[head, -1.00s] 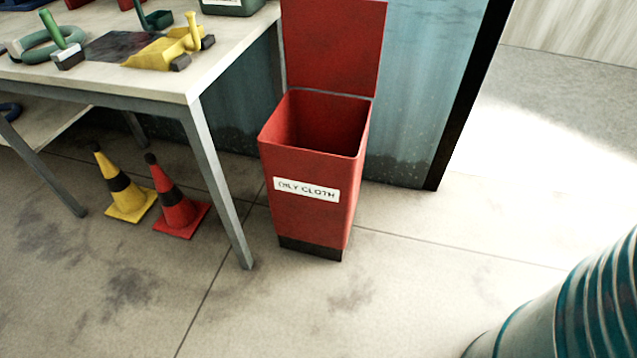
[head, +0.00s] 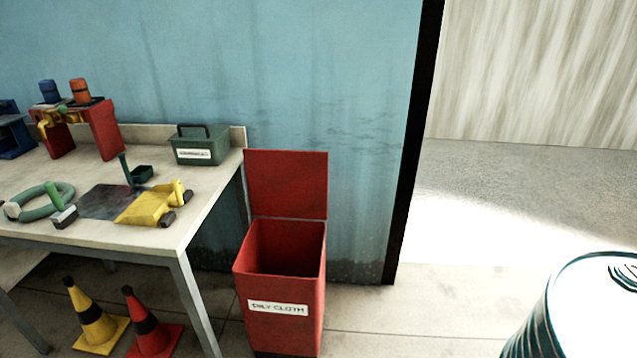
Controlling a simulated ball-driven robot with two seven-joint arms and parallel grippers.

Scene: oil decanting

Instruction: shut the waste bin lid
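The red waste bin (head: 282,328) stands on the floor just right of the workbench, with a white label reading "OILY CLOTH" on its front. Its red lid (head: 286,184) is open, standing upright at the back edge against the blue wall. The bin's inside shows dark red and looks empty as far as I can see; its bottom is hidden. Neither of my grippers shows in the head view.
The workbench (head: 207,210) at left carries a green box (head: 199,146), a green hose ring, a yellow tool and a red stand. A yellow cone (head: 90,322) and a red cone (head: 148,330) stand below it. A teal drum (head: 580,310) is at lower right.

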